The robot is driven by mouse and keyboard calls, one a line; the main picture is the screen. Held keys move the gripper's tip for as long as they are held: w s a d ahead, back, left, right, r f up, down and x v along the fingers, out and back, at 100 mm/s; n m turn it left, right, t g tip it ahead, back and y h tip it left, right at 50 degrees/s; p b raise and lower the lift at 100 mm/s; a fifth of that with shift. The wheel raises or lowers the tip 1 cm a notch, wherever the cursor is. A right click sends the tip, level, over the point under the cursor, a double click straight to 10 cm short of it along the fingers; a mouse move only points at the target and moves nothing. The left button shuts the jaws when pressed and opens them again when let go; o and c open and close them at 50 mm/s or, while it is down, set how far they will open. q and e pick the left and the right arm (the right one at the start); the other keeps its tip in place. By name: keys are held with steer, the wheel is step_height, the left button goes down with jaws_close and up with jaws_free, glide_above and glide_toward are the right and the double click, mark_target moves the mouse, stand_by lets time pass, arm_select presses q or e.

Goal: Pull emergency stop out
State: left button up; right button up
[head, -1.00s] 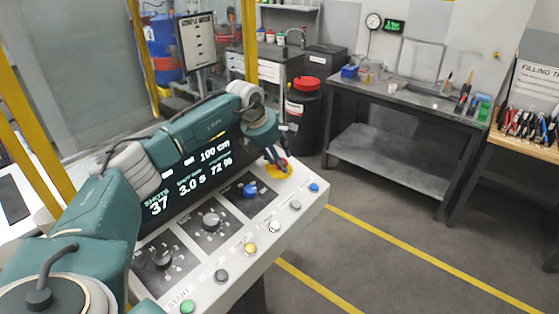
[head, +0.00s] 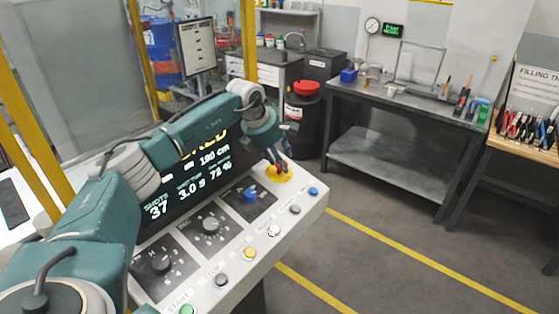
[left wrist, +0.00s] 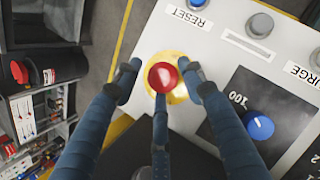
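The emergency stop is a red round knob on a yellow round base (head: 279,175), at the far right corner of the light grey control panel. In the left wrist view the red knob (left wrist: 163,77) sits between the fingertips of my left gripper (left wrist: 160,78). The fingers are spread around the knob, with a visible gap on its left and right sides. The third finger lies below it in the picture, close to its edge; contact cannot be told. In the head view my left gripper (head: 276,163) points down at the stop and partly hides the knob. My right gripper is not in view.
A blue knob (head: 250,194) and a blue reset button (head: 313,191) are near the stop. Several other knobs and buttons cover the panel. A dark display (head: 190,180) stands behind them, partly hidden by my arm. Floor right of the panel is clear up to a metal workbench (head: 390,160).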

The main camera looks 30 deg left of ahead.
arm_select(q)
steer(key=v, duration=1.2)
steer(key=shift+f, duration=0.1)
stand_by(0.4)
